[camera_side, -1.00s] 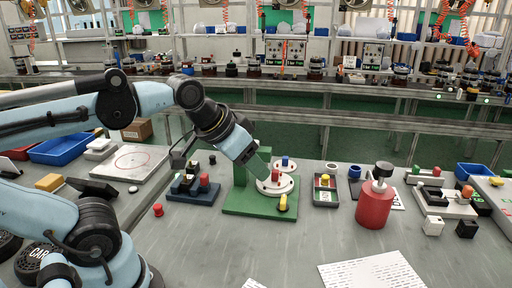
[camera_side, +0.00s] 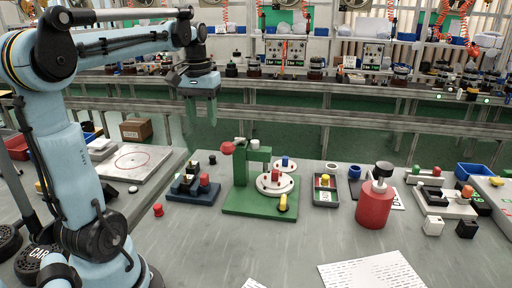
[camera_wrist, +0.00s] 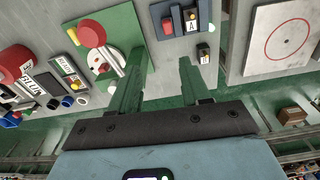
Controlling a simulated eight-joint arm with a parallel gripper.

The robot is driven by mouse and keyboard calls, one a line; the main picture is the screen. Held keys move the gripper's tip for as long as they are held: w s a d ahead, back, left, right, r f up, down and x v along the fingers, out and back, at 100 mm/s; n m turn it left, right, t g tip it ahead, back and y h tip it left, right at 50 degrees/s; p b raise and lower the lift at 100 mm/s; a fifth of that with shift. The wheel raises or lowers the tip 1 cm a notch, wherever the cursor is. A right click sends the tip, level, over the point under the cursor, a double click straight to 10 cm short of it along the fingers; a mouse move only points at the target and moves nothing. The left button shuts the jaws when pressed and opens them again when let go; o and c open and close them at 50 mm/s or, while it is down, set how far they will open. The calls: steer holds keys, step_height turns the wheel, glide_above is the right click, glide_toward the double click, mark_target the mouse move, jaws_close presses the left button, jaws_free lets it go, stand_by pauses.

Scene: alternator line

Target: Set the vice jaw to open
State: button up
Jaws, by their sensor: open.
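No part is clearly marked as the vice. A dark blue fixture (camera_side: 194,190) with black blocks and a red piece stands on the table left of the green fixture. It also shows at the top of the wrist view (camera_wrist: 166,27), beside a letter A label. A pale fixture (camera_side: 447,209) with grey blocks stands at the far right; I cannot tell which of them has the vice jaw. My gripper (camera_side: 201,118) is open, empty and pointing down, well above and behind the dark blue fixture in the side view. Both fingers show apart in the wrist view (camera_wrist: 161,58).
A green fixture (camera_side: 237,206) with a red knob (camera_side: 227,148) and a round white plate stands mid-table. A red canister (camera_side: 375,208), a tray (camera_side: 326,199) and a small red cylinder (camera_side: 158,210) stand nearby.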

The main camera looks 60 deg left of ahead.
steer(key=a, duration=0.2)
glide_above(205, 175)
step_height(205, 175, down, 5)
steer(key=shift+n, duration=0.3)
steer(key=shift+s+a+f, duration=0.1)
steer(key=shift+a+f, duration=0.05)
steer(key=shift+f, duration=6.05)
steer(key=shift+c, duration=0.5)
jaws_close()
